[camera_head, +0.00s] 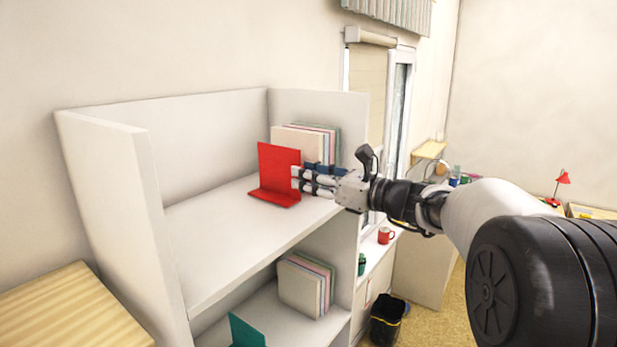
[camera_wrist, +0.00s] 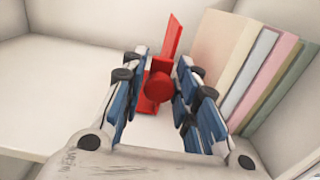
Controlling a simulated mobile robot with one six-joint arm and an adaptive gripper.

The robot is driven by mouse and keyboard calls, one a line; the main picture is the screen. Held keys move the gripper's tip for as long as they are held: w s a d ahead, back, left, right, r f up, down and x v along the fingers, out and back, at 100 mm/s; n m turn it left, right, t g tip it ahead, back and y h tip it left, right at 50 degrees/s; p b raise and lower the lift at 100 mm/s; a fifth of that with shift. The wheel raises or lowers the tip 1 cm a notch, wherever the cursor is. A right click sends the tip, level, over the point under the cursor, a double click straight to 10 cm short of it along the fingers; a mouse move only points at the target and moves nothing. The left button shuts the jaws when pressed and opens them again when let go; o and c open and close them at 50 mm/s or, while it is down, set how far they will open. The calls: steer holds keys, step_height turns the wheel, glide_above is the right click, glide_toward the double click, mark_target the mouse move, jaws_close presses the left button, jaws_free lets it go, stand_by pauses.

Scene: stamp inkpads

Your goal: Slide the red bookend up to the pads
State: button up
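The red bookend (camera_head: 277,168) stands upright on the upper shelf, its foot flat on the board. In the wrist view the bookend (camera_wrist: 158,86) shows nearly edge-on, with a round red knob facing me. The pads (camera_head: 303,139) stand in a row by the shelf's right side wall. In the wrist view the pads (camera_wrist: 247,62) are to the right of the bookend and look tilted, with a gap between. My gripper (camera_head: 297,180) is low over the shelf at the bookend. Its fingers (camera_wrist: 163,62) are apart, one on each side of the red knob; firm contact is not visible.
The white shelf unit (camera_head: 225,226) has side walls and a back panel. The upper shelf is clear left of the bookend. Below are more pads (camera_head: 303,286) and a teal bookend (camera_head: 246,331). A red mug (camera_head: 385,235) stands to the right.

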steer(key=shift+o, duration=1.2)
steer(key=v, duration=1.2)
steer(key=shift+o, duration=0.3)
